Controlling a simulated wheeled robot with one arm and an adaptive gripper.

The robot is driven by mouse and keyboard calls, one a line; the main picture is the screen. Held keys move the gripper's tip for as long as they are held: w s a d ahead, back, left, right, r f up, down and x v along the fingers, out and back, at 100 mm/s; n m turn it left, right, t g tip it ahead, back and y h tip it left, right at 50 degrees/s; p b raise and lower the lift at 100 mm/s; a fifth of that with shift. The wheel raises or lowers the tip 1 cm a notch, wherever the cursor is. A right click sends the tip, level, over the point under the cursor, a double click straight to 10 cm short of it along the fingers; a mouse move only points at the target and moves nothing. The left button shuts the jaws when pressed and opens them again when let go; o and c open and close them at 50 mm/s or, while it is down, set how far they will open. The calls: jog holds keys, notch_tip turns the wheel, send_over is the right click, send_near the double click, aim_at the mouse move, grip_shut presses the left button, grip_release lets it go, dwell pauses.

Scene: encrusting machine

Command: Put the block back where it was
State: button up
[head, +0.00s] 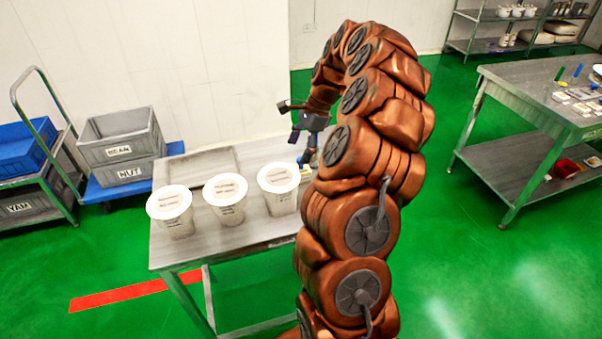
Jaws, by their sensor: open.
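My gripper (305,159) points down over the far right part of the steel table (235,245), partly hidden by my arm, and is open. A small pale yellowish item (306,172) shows just below its fingertips, beside the right-hand white cup. It may be the block, but it is too small and too covered by my arm to tell. I cannot tell whether the fingers touch it.
Grey crates (122,139) stand behind at left. Another steel table (530,95) is at right, with green floor between.

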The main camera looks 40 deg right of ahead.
aim_at(299, 167)
jog(key=shift+s+d+f+m, duration=0.1)
jog(key=shift+d+f+m, duration=0.15)
jog(key=shift+d, duration=0.2)
jog(key=shift+s+d+f+m, duration=0.1)
jog(key=shift+d+f+m, duration=0.15)
jog(key=shift+d, duration=0.2)
jog(key=shift+f, duration=0.2)
jog(key=shift+d+p+x, duration=0.15)
jog(key=shift+p+x, duration=0.5)
jog(key=shift+x, duration=1.15)
jog(key=shift+d+p+x, duration=0.2)
jog(key=shift+p+x, duration=0.45)
jog(key=shift+x, duration=1.15)
jog(key=shift+s+f, duration=0.1)
jog(key=shift+c, duration=0.4)
jog(key=c, duration=1.3)
notch_tip(299, 167, up, 9)
jog(key=shift+r+b, duration=0.1)
jog(key=shift+b, duration=1.15)
jog(key=shift+r, duration=0.45)
jog(key=shift+a, duration=0.1)
